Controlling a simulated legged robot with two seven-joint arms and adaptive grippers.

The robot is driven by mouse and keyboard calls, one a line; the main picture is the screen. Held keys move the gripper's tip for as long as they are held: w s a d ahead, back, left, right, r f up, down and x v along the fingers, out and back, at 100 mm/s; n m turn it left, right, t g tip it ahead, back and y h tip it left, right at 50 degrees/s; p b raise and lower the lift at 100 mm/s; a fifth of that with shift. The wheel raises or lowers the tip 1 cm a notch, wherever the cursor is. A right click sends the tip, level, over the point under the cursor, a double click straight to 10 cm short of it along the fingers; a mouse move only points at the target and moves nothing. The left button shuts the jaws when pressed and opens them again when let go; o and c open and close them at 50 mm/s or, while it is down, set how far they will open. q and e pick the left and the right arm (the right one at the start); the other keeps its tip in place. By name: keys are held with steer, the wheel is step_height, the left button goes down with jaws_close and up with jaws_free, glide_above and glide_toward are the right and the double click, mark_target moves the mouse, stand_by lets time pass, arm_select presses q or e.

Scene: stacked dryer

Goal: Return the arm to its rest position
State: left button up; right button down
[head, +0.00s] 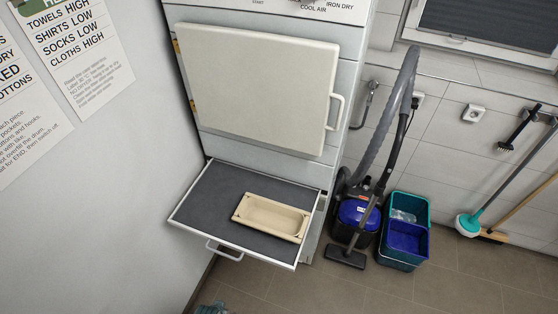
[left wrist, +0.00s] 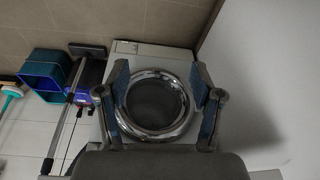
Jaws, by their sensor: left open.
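My left gripper (left wrist: 160,80) shows in the left wrist view with its two blue-padded fingers spread apart and nothing held between them. A round chrome-ringed door (left wrist: 155,132) on a white machine appears beyond the fingers, apart from them as far as I can tell. In the head view, only a small bluish piece (head: 213,309) shows at the bottom edge, probably a fingertip of my left gripper. The rest of that arm is out of the head view. My right gripper is in neither view.
The dryer's square cream door (head: 262,88) is closed. Below it a grey shelf (head: 215,190) is pulled out, carrying a beige tray (head: 272,217). A vacuum cleaner (head: 357,212) and teal-blue buckets (head: 405,236) stand right. A wall (head: 90,210) bounds the left.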

arm_select(q)
steer(key=s+a+f+g+b, duration=0.1)
steer(key=s+f, duration=0.2)
steer(key=f, duration=0.7)
steer(key=s+f, duration=0.4)
steer(key=f, duration=0.7)
steer(key=s+a+f+g+b, duration=0.1)
steer(key=s+a+f, duration=0.1)
steer(key=s+f, duration=0.9)
steer(key=s, duration=0.3)
steer(key=shift+a, duration=0.3)
steer(key=shift+f, duration=0.1)
